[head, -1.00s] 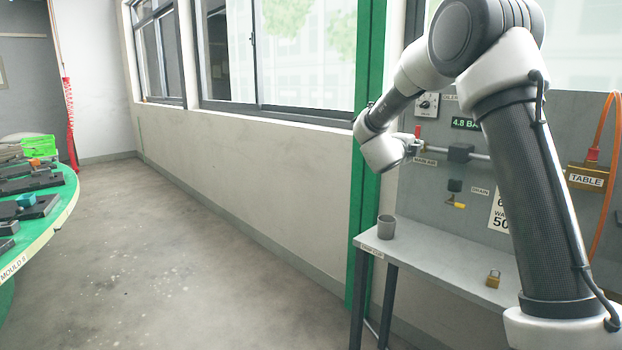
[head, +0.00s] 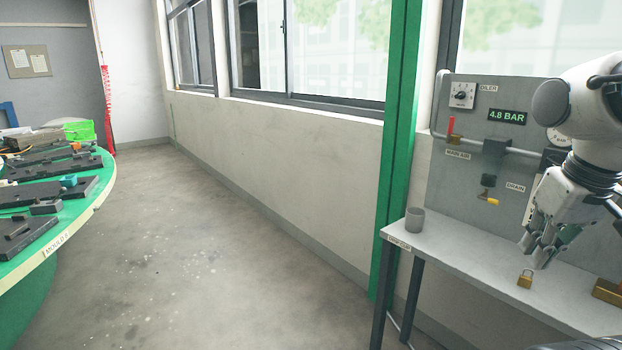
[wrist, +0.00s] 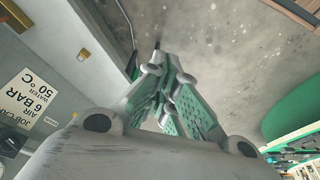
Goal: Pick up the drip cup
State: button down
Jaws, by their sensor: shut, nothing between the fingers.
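The drip cup (head: 415,220) is a small grey cup standing upright at the left end of the grey bench (head: 470,262) in the head view. My gripper (head: 540,252) is at the right of the head view, above the bench and near the padlock, well to the right of the cup and apart from it. Its fingers also show in the wrist view (wrist: 163,85), pointing away from the camera, brought together and empty. I cannot make out the cup in the wrist view.
A brass padlock (head: 525,279) lies on the bench. Behind stands a grey panel (head: 460,185) with a red-handled valve, a yellow-handled drain and a 4.8 BAR display (head: 507,117). A green post (head: 397,150) rises beside the cup. A green round table (head: 75,215) is left; open floor lies between.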

aim_at(415, 220)
jog(key=i+j, duration=0.15)
jog(key=i, duration=1)
